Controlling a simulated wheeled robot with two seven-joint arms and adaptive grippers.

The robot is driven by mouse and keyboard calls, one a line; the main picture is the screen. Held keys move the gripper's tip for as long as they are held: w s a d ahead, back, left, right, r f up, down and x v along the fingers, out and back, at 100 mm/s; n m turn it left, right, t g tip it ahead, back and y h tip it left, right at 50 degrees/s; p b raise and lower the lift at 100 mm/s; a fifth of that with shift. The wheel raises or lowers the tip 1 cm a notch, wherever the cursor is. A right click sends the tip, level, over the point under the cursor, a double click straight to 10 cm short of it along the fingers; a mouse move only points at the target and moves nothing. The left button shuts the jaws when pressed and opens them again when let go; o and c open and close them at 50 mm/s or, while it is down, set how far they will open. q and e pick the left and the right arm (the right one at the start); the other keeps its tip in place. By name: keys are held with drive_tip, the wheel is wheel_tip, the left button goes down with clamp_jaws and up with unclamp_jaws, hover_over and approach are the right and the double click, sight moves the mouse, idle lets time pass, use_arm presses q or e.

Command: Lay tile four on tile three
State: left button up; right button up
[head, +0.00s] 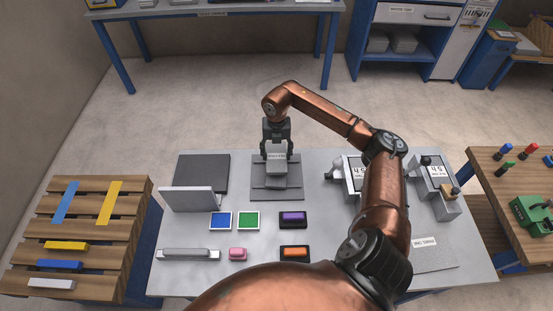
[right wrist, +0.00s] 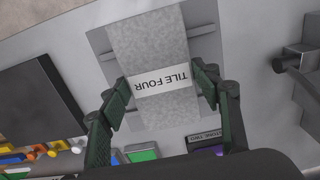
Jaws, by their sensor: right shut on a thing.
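Tile four (right wrist: 162,112), a speckled grey slab with a white label, is between the fingers of my right gripper (right wrist: 163,84) in the right wrist view. In the head view, tile four (head: 277,167) hangs tilted under my right gripper (head: 276,143), which is shut on it. It is over a grey base plate (head: 262,193) at the back middle of the table. Light grey slab surface (head: 283,183) shows just below it. I cannot tell whether this is tile three, as no other label is readable there. My left gripper is not in view.
Left of the base plate stand a dark panel (head: 203,168) and a pale upright board (head: 188,200). Blue (head: 221,220) and green (head: 248,220) pads and purple (head: 292,217) and orange (head: 294,252) blocks lie in front. Grey devices (head: 352,178) stand right.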

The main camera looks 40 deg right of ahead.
sight(277, 156)
drive_tip(key=shift+f, duration=1.55)
drive_tip(key=shift+f, duration=0.2)
drive_tip(key=o, duration=1.6)
drive_tip(key=shift+o, duration=0.2)
wheel_tip(277, 156, up, 12)
drive_tip(key=shift+r, duration=0.15)
drive_tip(key=shift+d, duration=0.1)
